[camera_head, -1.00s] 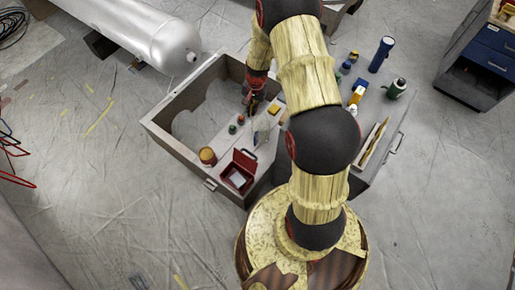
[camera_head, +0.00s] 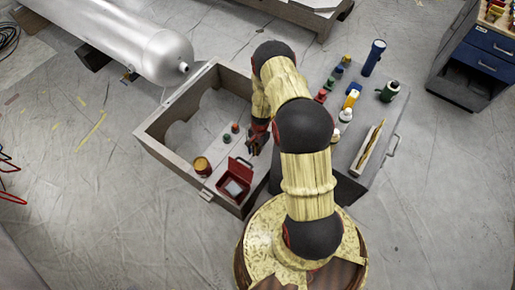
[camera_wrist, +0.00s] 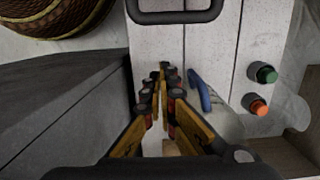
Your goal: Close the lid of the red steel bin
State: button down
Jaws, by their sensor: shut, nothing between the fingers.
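The red steel bin (camera_head: 233,189) stands in the front right part of the open grey crate in the head view. Its lid (camera_head: 240,166) is raised at the back of the bin, so the bin is open. My gripper (camera_head: 253,148) is just behind and slightly right of the lid, apparently apart from it. In the wrist view the fingers of my gripper (camera_wrist: 163,72) are together and empty, above a pale board. The bin cannot be made out clearly in the wrist view.
An orange-brown can (camera_head: 202,166) stands left of the bin. The crate (camera_head: 163,148) has raised walls. Bottles and a flashlight (camera_head: 374,57) stand on the grey surface to the right.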

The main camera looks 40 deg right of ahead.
aim_at(243, 167)
jog(key=a, duration=0.1)
jog(key=s+a+b, duration=0.1)
jog(key=a, duration=0.1)
jog(key=shift+s+a+f, duration=0.1)
jog(key=shift+s+a, duration=0.05)
jog(key=shift+a, duration=0.15)
jog(key=shift+a, duration=0.1)
dwell(0.4)
jog(key=shift+s+a+r+p, duration=0.1)
jog(key=shift+a+r+p, duration=0.05)
jog(key=shift+r+p, duration=0.15)
